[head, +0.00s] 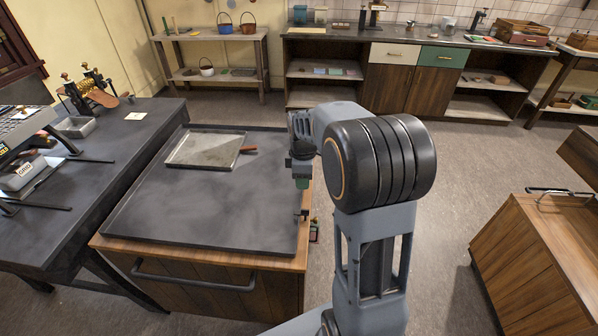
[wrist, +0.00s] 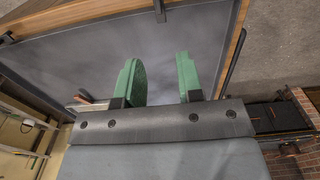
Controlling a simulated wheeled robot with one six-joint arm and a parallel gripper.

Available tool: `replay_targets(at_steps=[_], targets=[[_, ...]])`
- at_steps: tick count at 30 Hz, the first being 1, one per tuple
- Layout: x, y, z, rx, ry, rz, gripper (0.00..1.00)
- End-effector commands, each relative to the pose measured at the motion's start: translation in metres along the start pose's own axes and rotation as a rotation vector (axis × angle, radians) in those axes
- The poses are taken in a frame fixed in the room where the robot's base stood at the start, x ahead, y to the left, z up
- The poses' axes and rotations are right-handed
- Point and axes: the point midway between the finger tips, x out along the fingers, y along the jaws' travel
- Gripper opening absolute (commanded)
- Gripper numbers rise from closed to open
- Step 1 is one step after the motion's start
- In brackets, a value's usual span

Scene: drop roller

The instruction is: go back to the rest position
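My gripper (wrist: 158,64) has two green fingers. They stand apart with nothing between them in the wrist view, so it is open and empty.
A shallow grey tray (head: 200,150) with a reddish-brown handle (head: 248,149) at its right lies on the cart top. A dark workbench (head: 60,215) stands left, a wooden cabinet (head: 530,260) right.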

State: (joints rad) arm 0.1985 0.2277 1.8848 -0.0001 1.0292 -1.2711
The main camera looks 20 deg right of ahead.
Motion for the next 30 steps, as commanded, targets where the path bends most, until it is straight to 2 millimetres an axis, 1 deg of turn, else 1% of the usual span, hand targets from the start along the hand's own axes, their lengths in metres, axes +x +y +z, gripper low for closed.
replay_targets(at_steps=[8, 11, 14, 15, 17, 20, 21, 24, 27, 30], targets=[[0.000, 0.000, 0.000, 0.018, 0.000, 0.000, 0.34], [0.001, 0.001, 0.000, 0.140, 0.002, 0.004, 0.34], [0.013, -0.011, 0.003, 0.336, -0.008, -0.017, 0.34], [0.014, -0.019, 0.005, 0.428, -0.010, -0.020, 0.34], [0.011, -0.035, 0.007, 0.569, -0.007, -0.013, 0.34], [0.000, -0.069, 0.007, 0.800, 0.018, 0.016, 0.34], [-0.006, -0.084, 0.006, 0.883, 0.035, 0.031, 0.34], [-0.017, -0.118, 0.007, 1.033, 0.085, 0.063, 0.34], [-0.025, -0.145, 0.008, 1.113, 0.141, 0.090, 0.34], [-0.032, -0.164, 0.008, 1.119, 0.190, 0.114, 0.34]])
